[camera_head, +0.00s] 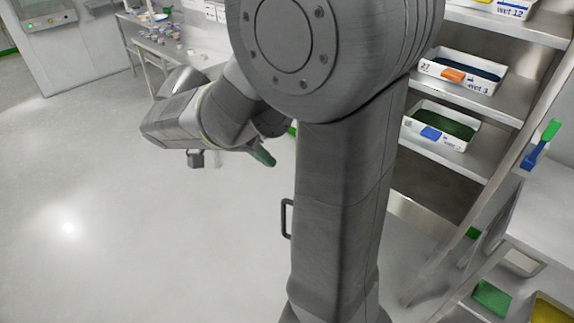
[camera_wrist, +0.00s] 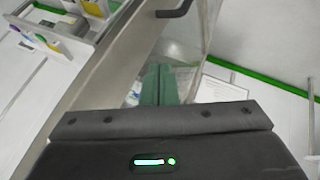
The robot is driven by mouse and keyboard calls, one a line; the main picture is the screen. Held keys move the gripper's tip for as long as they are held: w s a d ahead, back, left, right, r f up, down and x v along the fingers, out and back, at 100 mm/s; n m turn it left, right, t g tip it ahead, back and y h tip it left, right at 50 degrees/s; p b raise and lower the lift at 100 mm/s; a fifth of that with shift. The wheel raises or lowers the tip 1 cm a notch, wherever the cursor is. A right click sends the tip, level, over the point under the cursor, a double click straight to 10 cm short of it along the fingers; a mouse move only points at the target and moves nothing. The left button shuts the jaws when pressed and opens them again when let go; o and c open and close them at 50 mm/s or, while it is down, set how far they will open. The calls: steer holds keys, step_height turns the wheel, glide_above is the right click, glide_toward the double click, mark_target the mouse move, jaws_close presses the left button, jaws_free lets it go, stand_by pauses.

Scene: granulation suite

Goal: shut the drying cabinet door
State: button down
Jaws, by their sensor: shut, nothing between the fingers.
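In the wrist view a pale metal door frame (camera_wrist: 112,57) runs diagonally up to the right, with what looks like a clear pane (camera_wrist: 187,43) beside it. A dark bar handle (camera_wrist: 176,11) shows at the top edge. I take this as the drying cabinet door. My gripper (camera_wrist: 159,82) has its green fingers together, empty, in front of the pane; I cannot tell whether they touch it. In the head view my gripper (camera_head: 264,158) points down to the right. A black handle (camera_head: 286,218) shows left of my arm, which hides most of the door.
Steel shelves (camera_head: 482,104) at the right hold white trays, including one with a blue label (camera_head: 440,125) and one with an orange label (camera_head: 460,72). A white bench (camera_head: 548,205) stands at the lower right. The pale floor (camera_head: 120,230) at left is clear.

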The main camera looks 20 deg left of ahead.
steer(key=shift+w+d+f+p, duration=0.1)
steer(key=shift+d+f+p, duration=0.15)
steer(key=shift+d, duration=0.6)
steer(key=shift+w+d+f+p, duration=0.1)
steer(key=shift+d+f, duration=0.25)
steer(key=shift+d, duration=0.5)
steer(key=shift+d+f+p, duration=0.2)
steer(key=shift+d+f, duration=0.1)
steer(key=shift+d, duration=0.55)
